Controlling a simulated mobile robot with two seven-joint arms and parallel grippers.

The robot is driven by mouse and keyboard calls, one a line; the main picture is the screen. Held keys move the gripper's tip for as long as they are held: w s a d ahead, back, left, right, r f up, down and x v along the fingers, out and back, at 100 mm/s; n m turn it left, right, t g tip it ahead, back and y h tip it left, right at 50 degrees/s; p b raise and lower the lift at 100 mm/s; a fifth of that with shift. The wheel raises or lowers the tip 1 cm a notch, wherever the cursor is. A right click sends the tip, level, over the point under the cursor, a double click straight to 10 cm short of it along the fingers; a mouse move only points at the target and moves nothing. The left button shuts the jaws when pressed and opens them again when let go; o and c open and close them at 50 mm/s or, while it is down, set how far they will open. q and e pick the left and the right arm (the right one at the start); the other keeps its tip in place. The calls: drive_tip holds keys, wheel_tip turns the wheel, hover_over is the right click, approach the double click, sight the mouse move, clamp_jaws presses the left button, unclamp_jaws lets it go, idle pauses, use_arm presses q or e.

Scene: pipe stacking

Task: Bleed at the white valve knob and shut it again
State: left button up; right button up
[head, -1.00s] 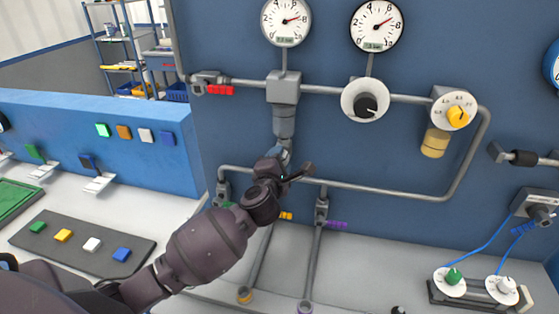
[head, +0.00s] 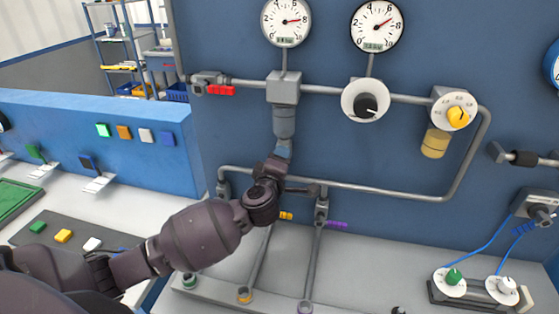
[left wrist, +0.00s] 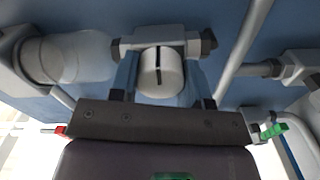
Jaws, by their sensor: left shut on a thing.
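The white valve knob (left wrist: 160,72), with a dark slot across its face, shows in the left wrist view below a grey fitting. My left gripper (left wrist: 160,82) has its two blue fingers on either side of the knob and is shut on it. In the head view my left gripper (head: 283,152) is just under the grey cylindrical bowl (head: 284,122) on the blue panel. The knob is hidden there behind the gripper. My right gripper is not in view.
Two round gauges (head: 287,21) (head: 377,26) sit above. A black knob (head: 365,104) and a yellow knob (head: 458,116) are to the right. A grey pipe (head: 390,190) runs across the panel beside my gripper. A red handle (head: 221,91) is at upper left.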

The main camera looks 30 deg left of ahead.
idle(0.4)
use_arm(q)
drive_tip(key=o, duration=0.9)
drive_tip(key=shift+o, duration=0.2)
drive_tip(key=v, duration=1.1)
